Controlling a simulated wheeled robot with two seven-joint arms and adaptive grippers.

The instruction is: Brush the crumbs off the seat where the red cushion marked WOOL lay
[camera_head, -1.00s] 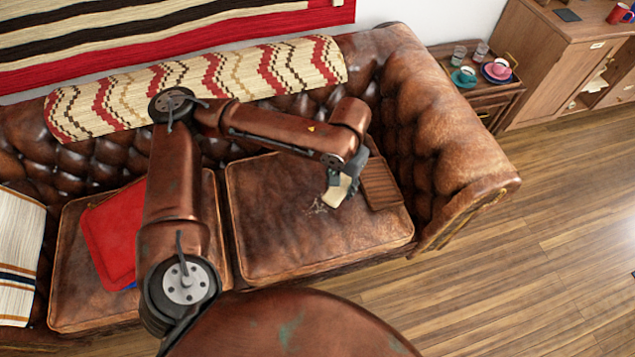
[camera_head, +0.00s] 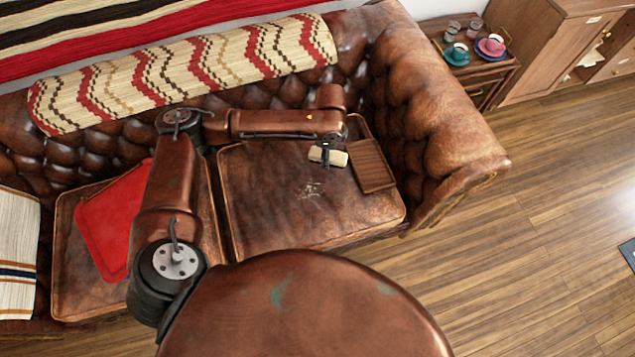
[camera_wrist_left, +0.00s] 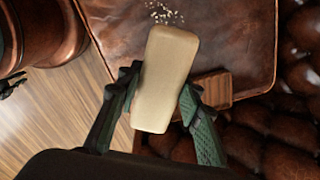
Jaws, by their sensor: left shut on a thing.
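The right brown leather seat (camera_head: 270,215) has a small patch of pale crumbs (camera_head: 309,189) near its middle. My left gripper (camera_head: 327,146) is shut on a cream block-shaped brush (camera_head: 338,159), behind the crumbs near the backrest. In the left wrist view the brush (camera_wrist_left: 165,80) sits between the two fingers, with the crumbs (camera_wrist_left: 163,13) beyond its far end. I cannot tell whether it touches the seat. The red cushion (camera_head: 112,225) lies on the left seat, partly behind my arm; its marking is not readable. My right gripper is not in view.
A brown wooden board (camera_head: 372,168) lies at the right seat's back right, close to the brush. The tufted armrest (camera_head: 435,115) rises beyond it. A side table (camera_head: 480,72) holds cups and glasses. A striped cushion (camera_head: 18,250) is at far left. The seat's front is clear.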

